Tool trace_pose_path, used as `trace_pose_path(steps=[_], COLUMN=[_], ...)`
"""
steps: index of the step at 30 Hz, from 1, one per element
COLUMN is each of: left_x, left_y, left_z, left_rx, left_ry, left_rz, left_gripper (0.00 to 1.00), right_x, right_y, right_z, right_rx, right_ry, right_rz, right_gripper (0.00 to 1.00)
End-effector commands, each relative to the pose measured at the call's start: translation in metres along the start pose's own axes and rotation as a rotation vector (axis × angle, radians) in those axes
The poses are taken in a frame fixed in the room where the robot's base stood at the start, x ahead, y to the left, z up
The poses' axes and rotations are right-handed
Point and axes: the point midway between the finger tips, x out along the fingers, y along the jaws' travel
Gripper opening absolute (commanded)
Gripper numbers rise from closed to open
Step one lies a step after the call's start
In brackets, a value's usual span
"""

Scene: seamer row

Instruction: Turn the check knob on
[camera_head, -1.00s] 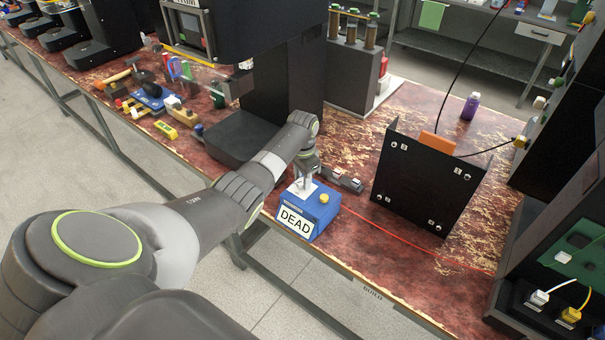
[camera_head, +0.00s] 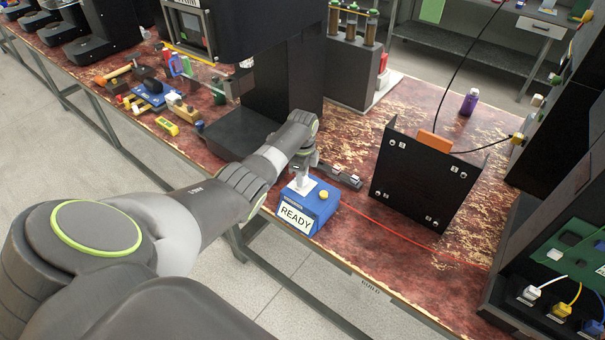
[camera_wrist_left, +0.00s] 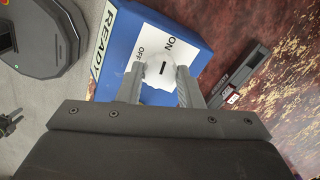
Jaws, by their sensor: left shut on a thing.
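The blue box (camera_head: 322,209) sits at the table's front edge, and the sign on its front reads READY (camera_head: 296,217). In the left wrist view its white plate shows the words ON and OFF around a white round knob (camera_wrist_left: 160,73) with a short dark mark. The mark's exact setting between the words is hard to tell. My left gripper (camera_head: 302,180) reaches down onto the box; in the wrist view its two grey fingers (camera_wrist_left: 160,85) are closed on the sides of the knob. A yellow button (camera_head: 323,194) is on the box top. My right gripper is out of view.
A black upright panel (camera_head: 425,180) stands to the right, with a purple bottle (camera_head: 469,102) behind it. A red cable (camera_head: 400,237) runs right from the box. A dark bar with small blocks (camera_head: 340,174) lies behind the box. Tools lie at the left.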

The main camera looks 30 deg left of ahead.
Motion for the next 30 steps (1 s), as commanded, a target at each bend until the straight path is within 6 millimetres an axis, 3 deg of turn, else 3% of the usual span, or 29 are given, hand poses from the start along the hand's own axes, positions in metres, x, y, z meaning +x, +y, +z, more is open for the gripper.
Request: trace_pose_path(steps=[12, 27, 28, 30], left_x=[-0.0022, -0.0022, -0.0022, -0.0021], left_y=[-0.0016, -0.0017, -0.0018, -0.0016], left_z=[-0.0013, -0.0012, -0.0011, -0.001], left_rx=[0.164, 0.18, 0.18, 0.179], left_ry=[0.002, 0.002, 0.002, 0.001], left_rz=[-0.006, -0.006, -0.006, -0.006], left_gripper=[0.1, 0.1, 0.35, 0.44], right_x=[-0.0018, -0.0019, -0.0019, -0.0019], right_y=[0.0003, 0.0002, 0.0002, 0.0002], right_z=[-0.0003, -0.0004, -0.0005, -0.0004], right_rx=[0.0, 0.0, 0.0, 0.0], right_ry=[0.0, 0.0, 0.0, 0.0], right_rz=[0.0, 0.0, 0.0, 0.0], right_gripper=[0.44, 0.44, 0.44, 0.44])
